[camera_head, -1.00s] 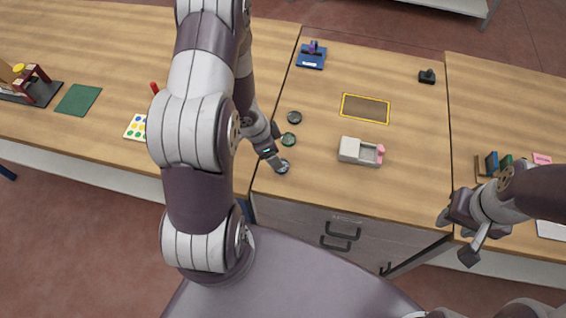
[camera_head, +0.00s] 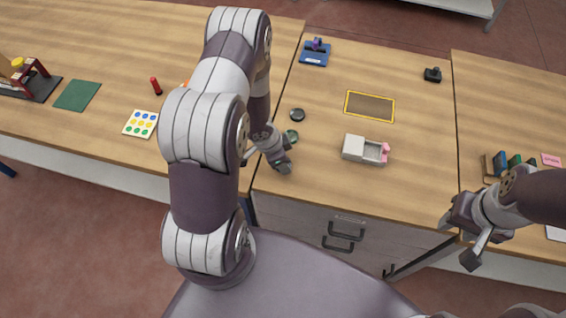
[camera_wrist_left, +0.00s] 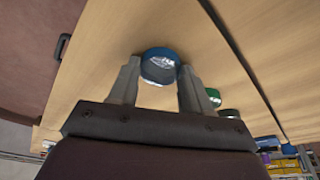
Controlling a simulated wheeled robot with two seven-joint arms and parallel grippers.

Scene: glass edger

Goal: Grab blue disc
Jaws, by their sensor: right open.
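The blue disc (camera_wrist_left: 160,64) shows in the left wrist view, lying on the wooden table between the fingertips of my left gripper (camera_wrist_left: 160,75). Its rim is blue and its top is shiny. The fingers are apart, one on each side of the disc; I cannot tell whether they touch it. In the head view my left gripper (camera_head: 283,164) is low over the table and hides the disc. My right gripper (camera_head: 458,240) is open and empty off the table's front edge at the right.
A green disc (camera_head: 291,135) and a dark disc (camera_head: 297,115) lie just behind my left gripper. A white box with a pink part (camera_head: 364,149) stands to the right. A yellow-bordered brown rectangle (camera_head: 370,107) lies farther back. The table between the box and the front edge is clear.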

